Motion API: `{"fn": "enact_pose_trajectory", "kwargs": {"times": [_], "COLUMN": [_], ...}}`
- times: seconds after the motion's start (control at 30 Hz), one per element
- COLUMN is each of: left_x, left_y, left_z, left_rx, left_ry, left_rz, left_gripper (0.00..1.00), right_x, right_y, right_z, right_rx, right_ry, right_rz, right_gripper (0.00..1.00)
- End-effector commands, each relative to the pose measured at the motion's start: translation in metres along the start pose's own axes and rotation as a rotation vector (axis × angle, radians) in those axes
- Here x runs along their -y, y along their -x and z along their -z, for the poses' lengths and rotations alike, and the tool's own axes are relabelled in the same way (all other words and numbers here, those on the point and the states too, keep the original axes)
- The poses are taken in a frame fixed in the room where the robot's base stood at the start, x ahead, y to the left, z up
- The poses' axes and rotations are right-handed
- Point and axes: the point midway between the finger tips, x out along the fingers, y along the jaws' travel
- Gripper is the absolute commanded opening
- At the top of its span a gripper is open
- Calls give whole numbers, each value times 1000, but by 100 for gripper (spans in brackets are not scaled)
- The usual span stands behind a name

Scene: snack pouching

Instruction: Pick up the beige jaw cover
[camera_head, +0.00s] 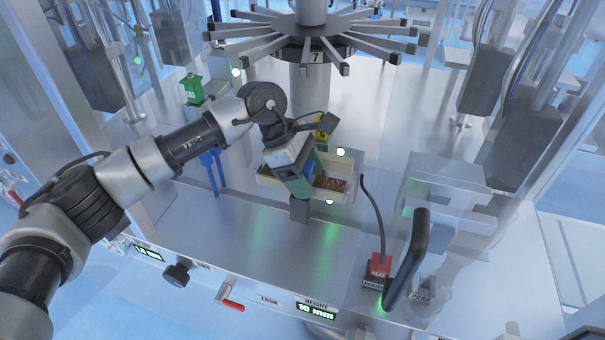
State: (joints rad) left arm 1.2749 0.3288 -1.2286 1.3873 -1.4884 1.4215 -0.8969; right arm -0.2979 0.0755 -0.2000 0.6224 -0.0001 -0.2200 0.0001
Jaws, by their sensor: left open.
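The beige jaw cover (338,193) appears to be the open, box-like beige piece in the middle of the machine deck, below the rotary head. Brown material shows inside it. My left arm comes in from the left, and my left gripper (304,182) is over the cover's left and middle part. The gripper is open and hides part of the cover. I cannot tell whether its fingers touch the cover's wall. My right gripper is not in view.
A dark rotary head with radial arms (312,28) stands behind. A green block (193,88) and a blue part (211,164) are left. A red block with a cable (380,265) and a black curved handle (408,258) are front right. The front deck is mostly bare.

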Motion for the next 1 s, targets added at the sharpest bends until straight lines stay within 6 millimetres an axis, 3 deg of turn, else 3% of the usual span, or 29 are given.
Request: {"fn": "enact_pose_trajectory", "kwargs": {"times": [0.07, 0.4, 0.77, 1.0], "left_x": [0, 0, 0, 1], "left_y": [0, 1, 4, 18], "left_z": [0, 0, -2, -11], "left_rx": [0, 0, 0, -1], "left_ry": [0, 0, 0, 0], "left_rz": [0, 0, -1, -4], "left_gripper": [66, 14, 14, 14], "right_x": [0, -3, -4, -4], "right_y": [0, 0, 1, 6], "right_z": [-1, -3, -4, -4], "right_rx": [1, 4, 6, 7], "right_ry": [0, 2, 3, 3], "right_rz": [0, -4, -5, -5], "right_gripper": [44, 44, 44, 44]}}
